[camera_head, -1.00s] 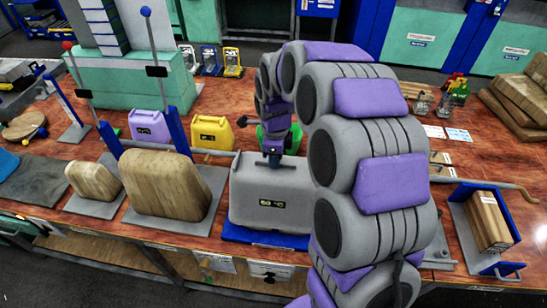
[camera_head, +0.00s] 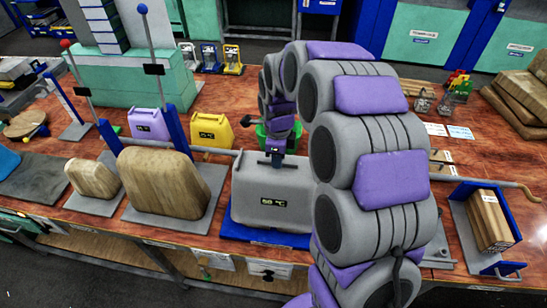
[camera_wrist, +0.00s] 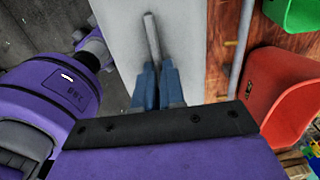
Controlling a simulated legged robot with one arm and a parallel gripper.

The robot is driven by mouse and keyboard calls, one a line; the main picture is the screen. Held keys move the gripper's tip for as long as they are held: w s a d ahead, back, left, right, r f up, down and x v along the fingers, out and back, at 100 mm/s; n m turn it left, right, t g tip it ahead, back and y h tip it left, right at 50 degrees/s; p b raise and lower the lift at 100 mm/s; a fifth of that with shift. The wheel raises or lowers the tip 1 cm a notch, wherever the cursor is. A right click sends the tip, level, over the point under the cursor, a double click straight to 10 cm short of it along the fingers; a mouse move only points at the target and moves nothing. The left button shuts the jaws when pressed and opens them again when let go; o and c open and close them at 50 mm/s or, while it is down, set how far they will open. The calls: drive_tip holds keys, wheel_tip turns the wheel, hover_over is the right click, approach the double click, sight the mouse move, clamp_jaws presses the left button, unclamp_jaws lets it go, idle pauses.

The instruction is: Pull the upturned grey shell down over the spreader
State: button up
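The grey shell (camera_head: 270,195) is a boxy cover with a small temperature display on its front. It sits upright, flat side up, on a blue base (camera_head: 262,238) near the table's front edge. My gripper (camera_head: 275,158) is at the top of the shell. In the wrist view my gripper's blue fingers (camera_wrist: 158,88) are close together around a thin grey handle bar (camera_wrist: 152,38) above the shell's pale surface (camera_wrist: 128,35). They look shut on the bar. No spreader shows; the inside of the shell is hidden.
Wooden blocks (camera_head: 165,182) on plates stand left of the shell, with upright levers (camera_head: 152,60) behind them. Purple (camera_head: 150,124), yellow (camera_head: 212,131) and green (camera_head: 270,138) containers are behind. A red bin (camera_wrist: 290,95) is close right in the wrist view. My arm hides the table right of the shell.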

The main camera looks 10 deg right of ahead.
drive_tip(key=shift+o, duration=0.7)
drive_tip(key=shift+d, duration=0.25)
drive_tip(key=o, duration=0.3)
drive_tip(key=shift+o, duration=0.3)
drive_tip(key=shift+a, duration=0.6)
drive_tip(key=shift+a+r, duration=0.1)
drive_tip(key=shift+r, duration=0.05)
drive_tip(key=r, duration=0.5)
drive_tip(key=d+r, duration=0.1)
drive_tip(key=r, duration=0.1)
drive_tip(key=shift+r+p, duration=0.3)
drive_tip(key=shift+p, duration=0.05)
wheel_tip(320, 180, up, 9)
drive_tip(key=shift+a+r+p, duration=0.2)
drive_tip(key=shift+a+p, duration=0.05)
drive_tip(key=shift+p, duration=0.05)
drive_tip(key=shift+a, duration=0.15)
